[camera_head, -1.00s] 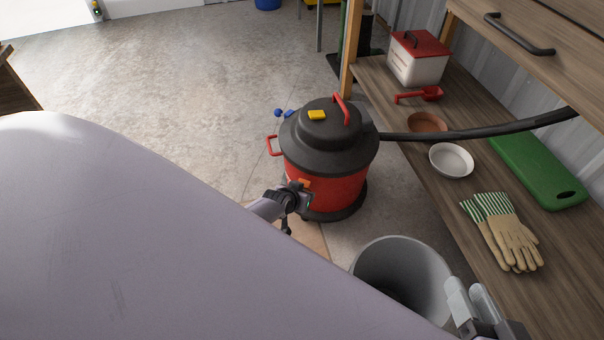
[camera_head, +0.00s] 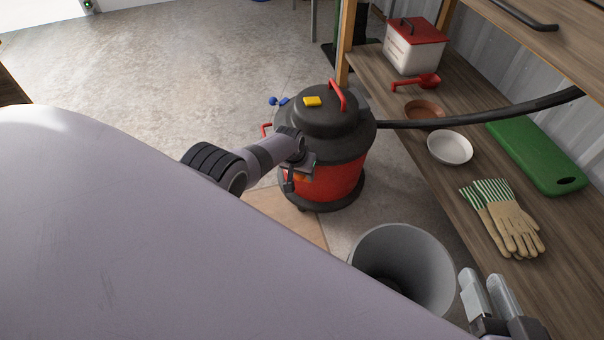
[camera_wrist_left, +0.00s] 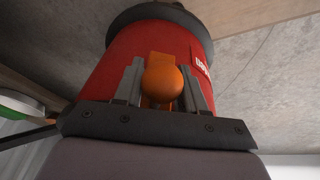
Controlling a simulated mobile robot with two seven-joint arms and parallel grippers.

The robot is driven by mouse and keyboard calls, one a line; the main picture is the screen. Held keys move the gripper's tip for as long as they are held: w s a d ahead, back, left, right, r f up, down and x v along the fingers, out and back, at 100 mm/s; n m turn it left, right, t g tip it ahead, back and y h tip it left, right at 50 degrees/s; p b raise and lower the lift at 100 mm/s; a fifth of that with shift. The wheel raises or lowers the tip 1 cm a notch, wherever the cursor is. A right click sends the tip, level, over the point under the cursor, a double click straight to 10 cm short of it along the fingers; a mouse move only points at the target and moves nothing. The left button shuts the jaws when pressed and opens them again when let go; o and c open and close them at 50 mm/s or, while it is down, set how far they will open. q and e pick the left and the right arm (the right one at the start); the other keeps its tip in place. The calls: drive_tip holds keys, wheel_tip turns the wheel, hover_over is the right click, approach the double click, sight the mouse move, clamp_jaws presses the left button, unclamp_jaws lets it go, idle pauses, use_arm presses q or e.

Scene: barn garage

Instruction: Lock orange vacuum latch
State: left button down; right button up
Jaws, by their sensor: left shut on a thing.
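The vacuum (camera_head: 325,180) is a red drum with a black lid, standing on the floor beside the shelf. Its orange latch (camera_wrist_left: 163,80) shows in the left wrist view on the red side of the drum, between my left gripper's two fingers (camera_wrist_left: 163,92). In the head view my left gripper (camera_head: 300,170) is at the near side of the drum and hides most of the latch. It is shut on the latch. My right gripper (camera_head: 490,292) is at the lower right, away from the vacuum, with its two fingers apart and nothing between them.
A grey bin (camera_head: 402,265) stands on the floor in front of the vacuum. A black hose (camera_head: 480,118) runs from the vacuum over the wooden shelf (camera_head: 470,165). Gloves (camera_head: 505,220), a white bowl (camera_head: 450,147) and a green board (camera_head: 537,157) lie there.

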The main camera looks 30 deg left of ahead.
use_arm(q)
drive_tip(key=shift+d, duration=0.35)
drive_tip(key=c, duration=0.9)
unclamp_jaws()
drive_tip(key=shift+o, duration=0.4)
drive_tip(key=shift+a, duration=0.1)
drive_tip(key=shift+a+r, duration=0.1)
drive_tip(key=shift+r, duration=0.05)
